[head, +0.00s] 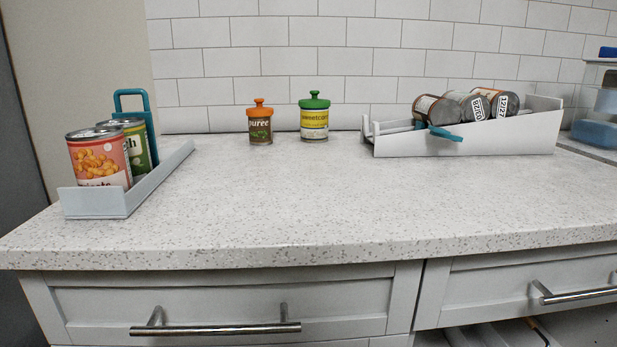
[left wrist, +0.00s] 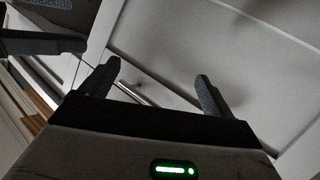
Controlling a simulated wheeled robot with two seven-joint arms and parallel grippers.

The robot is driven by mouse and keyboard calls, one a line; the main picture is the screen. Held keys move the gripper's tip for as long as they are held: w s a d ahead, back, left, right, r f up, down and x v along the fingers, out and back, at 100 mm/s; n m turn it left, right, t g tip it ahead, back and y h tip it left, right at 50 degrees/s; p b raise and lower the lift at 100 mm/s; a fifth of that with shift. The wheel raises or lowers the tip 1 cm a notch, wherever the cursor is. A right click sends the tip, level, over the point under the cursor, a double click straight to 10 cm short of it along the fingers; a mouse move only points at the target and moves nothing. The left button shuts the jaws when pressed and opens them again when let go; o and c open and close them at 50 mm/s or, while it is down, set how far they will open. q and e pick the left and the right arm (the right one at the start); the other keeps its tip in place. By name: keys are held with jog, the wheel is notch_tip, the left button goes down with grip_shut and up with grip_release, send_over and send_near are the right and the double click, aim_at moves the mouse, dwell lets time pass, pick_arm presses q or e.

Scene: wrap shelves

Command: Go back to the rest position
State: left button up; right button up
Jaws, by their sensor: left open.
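My left gripper (left wrist: 157,82) shows in the left wrist view. Its two dark fingers are apart with nothing between them. Behind them are pale cabinet fronts and a metal bar handle. Neither gripper shows in the head view, and my right gripper cannot be made out for sure in any view.
The speckled counter (head: 330,205) is clear in the middle. A grey tray (head: 95,203) at left holds upright cans. An orange-lidded jar (head: 260,125) and a green-lidded jar (head: 314,120) stand at the wall. A white sloped rack (head: 465,138) holds cans on their sides.

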pick_arm(q)
jog(key=s+a+r+g+y+p, duration=0.2)
jog(key=a+r+p, duration=0.3)
jog(key=p, duration=1.2)
jog(key=shift+s+r+y, duration=0.25)
jog(key=shift+r+y, duration=0.45)
jog(key=shift+r, duration=0.9)
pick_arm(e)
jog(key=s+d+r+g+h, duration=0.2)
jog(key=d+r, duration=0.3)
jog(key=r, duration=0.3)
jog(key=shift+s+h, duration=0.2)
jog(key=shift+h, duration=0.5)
